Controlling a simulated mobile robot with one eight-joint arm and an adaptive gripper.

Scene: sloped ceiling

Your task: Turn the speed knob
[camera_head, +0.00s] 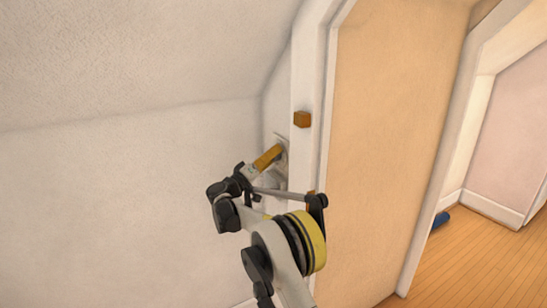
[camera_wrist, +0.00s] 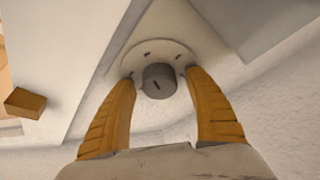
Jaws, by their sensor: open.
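In the wrist view, a grey round knob (camera_wrist: 158,80) with a dark slot mark sits on a pale round plate (camera_wrist: 140,57) on the white wall. My gripper (camera_wrist: 158,84) has two orange fingers, spread open, with one tip on each side of the knob. A gap shows between the knob and each finger, so it is not gripped. In the head view, my gripper (camera_head: 279,149) reaches the wall just left of the white door frame. The knob is hidden there behind the gripper; part of a pale plate shows around the fingertips.
A white door frame (camera_head: 308,75) stands right beside the gripper. A small orange-brown block (camera_head: 302,119) sticks out from it, also seen at left in the wrist view (camera_wrist: 24,102). A tan door panel (camera_head: 385,140) is to the right. A blue object (camera_head: 440,220) lies on the wooden floor.

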